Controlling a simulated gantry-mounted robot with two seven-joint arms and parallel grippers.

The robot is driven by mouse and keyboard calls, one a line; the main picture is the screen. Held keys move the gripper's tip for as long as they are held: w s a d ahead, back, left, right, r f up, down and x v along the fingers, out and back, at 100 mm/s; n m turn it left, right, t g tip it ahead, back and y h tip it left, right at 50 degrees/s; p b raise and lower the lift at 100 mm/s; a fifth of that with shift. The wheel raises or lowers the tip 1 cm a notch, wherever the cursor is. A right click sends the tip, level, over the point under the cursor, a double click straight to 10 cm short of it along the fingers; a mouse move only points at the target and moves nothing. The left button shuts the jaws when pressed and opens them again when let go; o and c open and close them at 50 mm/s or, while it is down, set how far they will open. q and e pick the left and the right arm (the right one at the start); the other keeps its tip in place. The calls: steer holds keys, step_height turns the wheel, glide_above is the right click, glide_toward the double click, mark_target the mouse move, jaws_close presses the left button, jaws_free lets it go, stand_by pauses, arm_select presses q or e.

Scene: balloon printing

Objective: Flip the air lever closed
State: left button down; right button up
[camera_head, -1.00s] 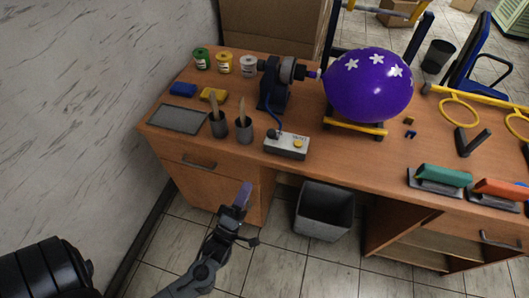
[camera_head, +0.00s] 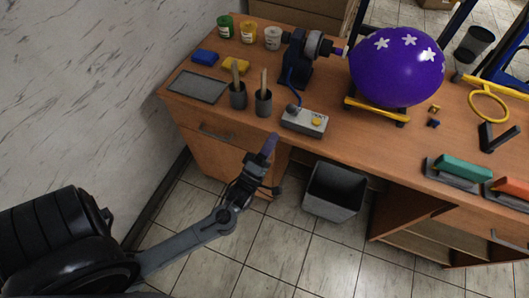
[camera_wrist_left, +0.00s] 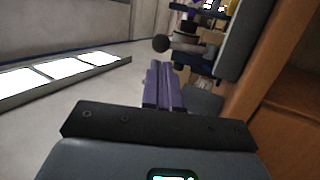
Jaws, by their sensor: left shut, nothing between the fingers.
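A blue hose runs from the box up to the dark inflating machine (camera_head: 296,58). The purple balloon (camera_head: 397,66) with white flowers is at the machine's nozzle. My left gripper (camera_head: 269,145) has purple fingers, shut and empty, in front of the desk edge below the box. Its fingers (camera_wrist_left: 163,84) also show in the left wrist view. My right gripper is not in view.
Two dark cups (camera_head: 263,103) with sticks stand left of the box. Paint jars (camera_head: 248,33), sponges and a grey tray (camera_head: 198,87) lie farther left. A yellow support (camera_head: 376,110) is under the balloon. A grey bin (camera_head: 334,191) stands on the floor below.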

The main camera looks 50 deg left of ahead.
mark_target(293, 110)
arm_select(q)
steer(key=x, duration=0.6)
steer(key=shift+w, duration=0.3)
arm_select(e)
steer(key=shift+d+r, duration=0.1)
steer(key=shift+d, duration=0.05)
arm_select(q)
steer(key=shift+r, duration=0.2)
